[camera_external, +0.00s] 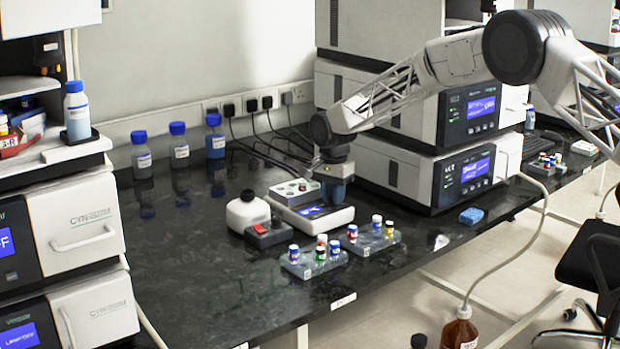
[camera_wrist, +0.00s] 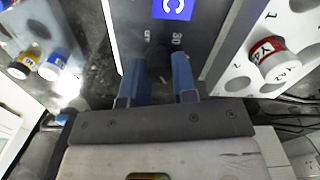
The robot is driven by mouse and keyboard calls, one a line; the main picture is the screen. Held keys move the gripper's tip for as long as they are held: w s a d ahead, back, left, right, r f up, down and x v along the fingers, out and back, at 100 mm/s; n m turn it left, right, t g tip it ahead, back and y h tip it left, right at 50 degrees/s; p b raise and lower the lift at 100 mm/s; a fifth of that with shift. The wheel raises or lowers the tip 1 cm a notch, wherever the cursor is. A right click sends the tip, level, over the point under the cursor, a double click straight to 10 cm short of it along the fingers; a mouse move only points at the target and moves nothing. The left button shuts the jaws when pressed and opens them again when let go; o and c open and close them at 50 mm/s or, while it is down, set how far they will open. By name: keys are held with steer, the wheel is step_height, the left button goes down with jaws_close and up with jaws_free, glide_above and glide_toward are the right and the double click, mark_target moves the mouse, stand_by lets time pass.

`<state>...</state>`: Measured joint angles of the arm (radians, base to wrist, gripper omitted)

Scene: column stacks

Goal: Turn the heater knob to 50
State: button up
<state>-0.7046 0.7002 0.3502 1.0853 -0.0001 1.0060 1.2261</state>
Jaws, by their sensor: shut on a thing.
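The heater (camera_external: 322,220) is a low white unit with a dark front panel and a lit blue display (camera_external: 312,211). The display (camera_wrist: 173,8) also shows at the top of the wrist view. In the wrist view, my gripper's (camera_wrist: 158,72) two blue fingers are shut around the dark heater knob (camera_wrist: 158,66). Small dial marks, one like 30, show just beyond the fingertips. The knob is mostly hidden by the fingers, so I cannot tell its setting.
A white bottle (camera_external: 248,212) is to the left. Vial racks (camera_external: 313,262) (camera_external: 370,243) stand in front. Stacked instruments are behind on the right.

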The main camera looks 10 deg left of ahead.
stand_by(0.3)
steer(key=o, duration=0.9)
steer(key=shift+o, duration=0.2)
steer(key=shift+r, duration=3.9)
